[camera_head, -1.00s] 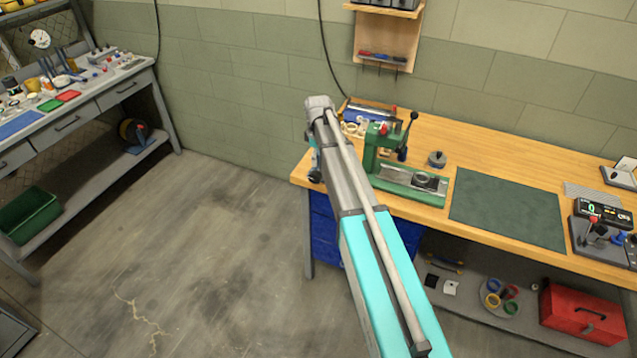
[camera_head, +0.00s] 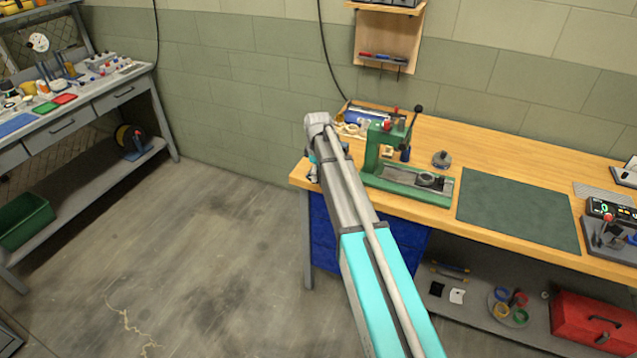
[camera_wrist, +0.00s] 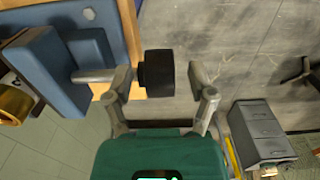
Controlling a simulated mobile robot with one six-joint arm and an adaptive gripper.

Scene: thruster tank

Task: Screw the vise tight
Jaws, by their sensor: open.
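A blue vise (camera_wrist: 45,68) sits at the wooden bench's edge in the wrist view. A grey metal shaft (camera_wrist: 90,75) runs from it toward a round black knob (camera_wrist: 158,73). My gripper (camera_wrist: 160,82) is open, with one finger on each side of the knob and visible gaps. The left finger covers part of the shaft. In the head view my gripper (camera_head: 313,172) shows only in part at the bench's left end, below my arm. I cannot make out the vise's knob there.
A green press (camera_head: 385,150) stands on the wooden bench (camera_head: 480,140), right of my arm. A green mat (camera_head: 515,210) lies further right. A gold cylinder (camera_wrist: 12,103) is beside the vise. The floor (camera_head: 200,260) left of the bench is clear.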

